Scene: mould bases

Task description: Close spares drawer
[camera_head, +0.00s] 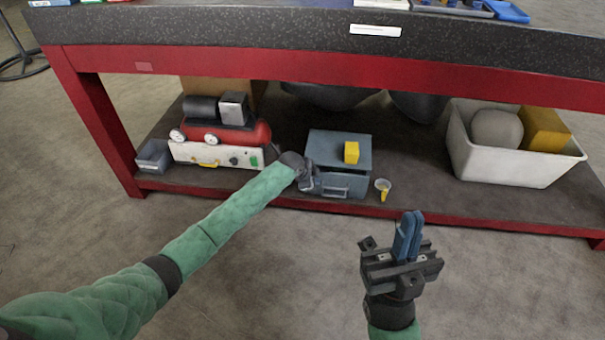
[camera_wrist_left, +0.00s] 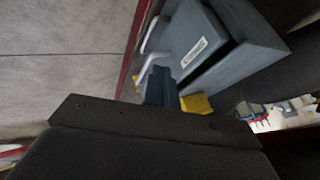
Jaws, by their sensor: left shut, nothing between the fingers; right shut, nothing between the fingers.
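The spares drawer unit is a small blue-grey cabinet (camera_head: 368,150) on the lower shelf, with a yellow block (camera_head: 351,153) on top. Its drawer front (camera_head: 345,187) has a handle and faces me. In the left wrist view the drawer front (camera_wrist_left: 185,30) shows a white label and pale handles; a dark band lies behind it, and I cannot tell exactly how far the drawer stands out. My left gripper (camera_head: 308,179) is shut and empty at the front's left end; its fingers also show in the left wrist view (camera_wrist_left: 161,85). Contact is unclear. My right gripper (camera_head: 408,235) is shut and empty, in front of the shelf.
A small cup (camera_head: 383,187) stands just right of the cabinet at the shelf edge. A white crate (camera_head: 510,166) is at the right. The red-framed bench top (camera_head: 230,62) overhangs the shelf.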

